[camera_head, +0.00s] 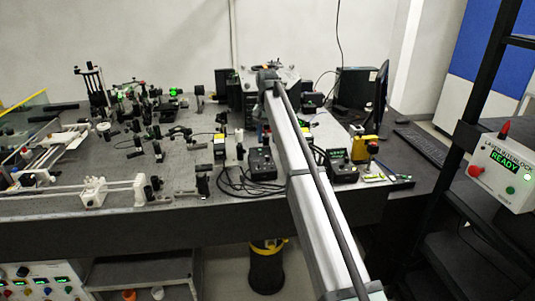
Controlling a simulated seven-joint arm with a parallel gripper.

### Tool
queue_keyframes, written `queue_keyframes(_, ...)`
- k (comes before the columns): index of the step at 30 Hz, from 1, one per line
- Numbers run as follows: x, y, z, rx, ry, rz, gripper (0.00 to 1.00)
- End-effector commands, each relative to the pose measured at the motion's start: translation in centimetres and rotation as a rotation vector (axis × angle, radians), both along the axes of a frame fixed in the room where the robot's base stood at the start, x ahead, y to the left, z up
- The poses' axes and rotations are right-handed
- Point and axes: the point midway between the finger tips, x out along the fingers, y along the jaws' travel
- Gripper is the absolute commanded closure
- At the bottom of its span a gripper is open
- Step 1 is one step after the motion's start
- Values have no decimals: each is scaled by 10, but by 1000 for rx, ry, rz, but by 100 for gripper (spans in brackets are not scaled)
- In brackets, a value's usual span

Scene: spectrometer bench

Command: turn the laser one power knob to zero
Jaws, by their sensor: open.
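The laser one power knob cannot be told apart for sure, since no label naming it is readable. A white control panel (42,281) with small lit green displays and several coloured knobs or buttons is cut off at the lower left. Two black boxes with controls, one left of my arm (262,164) and one right of it (341,166), stand on the optical bench. My arm reaches from the lower right up over the bench to its back middle. I cannot make out my gripper's fingers at the far end, among dark equipment.
The optical bench (186,165) is crowded with mounts and posts. A yellow-topped device (365,147) stands near the right end, with a keyboard (421,145) beyond. A white interlock box (503,175) reading READY hangs on a black rack at right. A shelf and black bin (266,270) are below.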

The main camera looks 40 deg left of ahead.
Motion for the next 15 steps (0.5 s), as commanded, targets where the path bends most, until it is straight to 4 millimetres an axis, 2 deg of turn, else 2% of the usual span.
queue_keyframes(6,-1,-1,-39,0,1,0,55)
queue_keyframes(15,0,0,-71,0,0,0,55)
